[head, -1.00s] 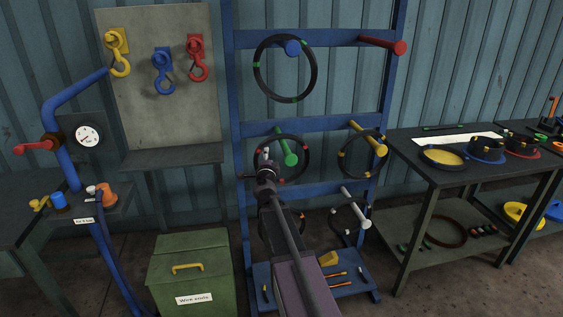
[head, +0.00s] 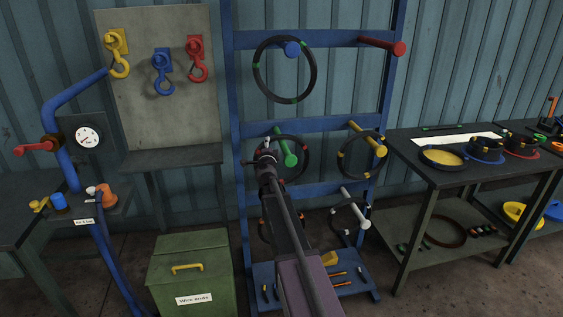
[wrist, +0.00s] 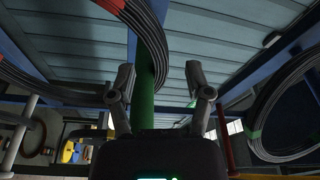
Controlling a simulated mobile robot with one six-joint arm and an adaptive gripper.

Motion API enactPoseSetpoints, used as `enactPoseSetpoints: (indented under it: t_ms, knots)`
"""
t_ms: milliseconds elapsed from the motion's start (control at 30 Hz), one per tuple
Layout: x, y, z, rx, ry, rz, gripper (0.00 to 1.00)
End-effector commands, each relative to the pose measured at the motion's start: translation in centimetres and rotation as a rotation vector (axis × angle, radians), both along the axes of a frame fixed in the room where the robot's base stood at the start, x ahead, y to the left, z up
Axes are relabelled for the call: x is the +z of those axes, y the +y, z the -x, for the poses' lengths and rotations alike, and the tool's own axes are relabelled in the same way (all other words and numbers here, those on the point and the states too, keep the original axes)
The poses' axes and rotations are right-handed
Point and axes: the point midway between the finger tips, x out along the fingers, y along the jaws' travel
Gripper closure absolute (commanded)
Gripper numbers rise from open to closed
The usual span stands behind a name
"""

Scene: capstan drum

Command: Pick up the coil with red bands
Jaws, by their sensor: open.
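The coil with red bands (head: 307,163) is a dark ring hanging on the green peg (head: 289,157) of the blue rack. My arm hides its lower left part. In the head view my gripper (head: 265,156) is in front of the coil's left side. In the wrist view the two fingers of my gripper (wrist: 160,85) are spread and empty, one on each side of the green peg (wrist: 143,100).
A green-banded coil (head: 258,80) hangs above on a blue peg, a yellow-banded coil (head: 343,153) to the right, and a white-banded coil (head: 334,222) below. An orange-banded coil (head: 263,228) is partly behind my arm. The red peg (head: 383,45) is bare.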

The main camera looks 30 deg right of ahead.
Motion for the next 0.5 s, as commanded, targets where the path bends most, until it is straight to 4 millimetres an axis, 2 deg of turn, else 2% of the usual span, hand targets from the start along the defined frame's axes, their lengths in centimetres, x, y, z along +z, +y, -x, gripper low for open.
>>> enactPoseSetpoints:
  t_ms: [333,500]
  knots:
    - [0.0,-0.1,-0.1,0.000,0.000,0.000,0.35]
    - [0.0,-0.6,-1.1,0.000,0.000,0.001,0.35]
